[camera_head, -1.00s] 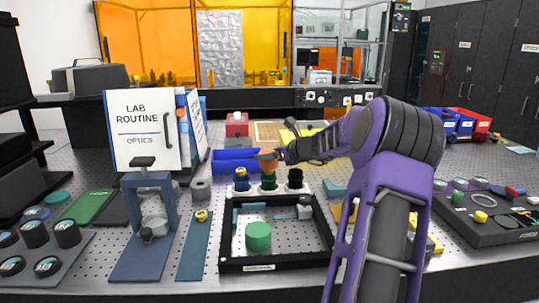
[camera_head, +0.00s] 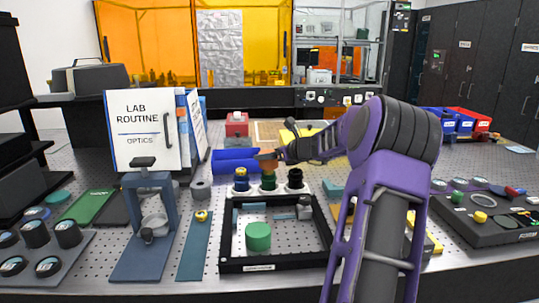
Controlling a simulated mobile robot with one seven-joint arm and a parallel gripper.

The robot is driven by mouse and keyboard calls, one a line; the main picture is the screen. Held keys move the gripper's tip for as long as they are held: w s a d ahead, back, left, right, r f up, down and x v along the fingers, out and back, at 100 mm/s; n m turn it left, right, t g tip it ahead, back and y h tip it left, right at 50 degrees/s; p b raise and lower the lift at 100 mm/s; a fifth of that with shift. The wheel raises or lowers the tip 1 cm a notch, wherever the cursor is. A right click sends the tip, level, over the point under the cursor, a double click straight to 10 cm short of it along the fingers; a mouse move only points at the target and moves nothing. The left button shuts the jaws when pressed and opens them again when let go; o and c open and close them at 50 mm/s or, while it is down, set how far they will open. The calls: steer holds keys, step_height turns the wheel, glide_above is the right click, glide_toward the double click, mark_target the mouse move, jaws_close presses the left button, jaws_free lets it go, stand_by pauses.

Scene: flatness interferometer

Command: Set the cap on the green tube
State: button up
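The green tube (camera_head: 269,182) stands upright at the back of a black-framed tray, between a blue tube (camera_head: 241,181) and a black tube (camera_head: 295,180). My gripper (camera_head: 268,158) is directly above the green tube, coming in from the right. An orange cap (camera_head: 267,166) is at the fingertips and appears held by them. The cap is over the green tube's top, touching it or very close; the small size hides which. The fingers are partly hidden by the cap and the wrist.
The black-framed tray (camera_head: 275,265) holds a green cylinder (camera_head: 258,236) and small grey parts. A blue press stand (camera_head: 147,225) and a lab routine board (camera_head: 141,130) stand to the left. My arm covers the tray's right side.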

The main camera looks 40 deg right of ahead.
mark_target(275, 164)
steer(key=shift+f+b, duration=1.05)
steer(key=shift+f, duration=0.9)
steer(key=o, duration=1.2)
steer(key=shift+c, duration=0.2)
steer(key=p+v, duration=0.1)
steer(key=v, duration=1.6)
steer(key=shift+s+p, duration=0.25)
steer(key=shift+p, duration=0.15)
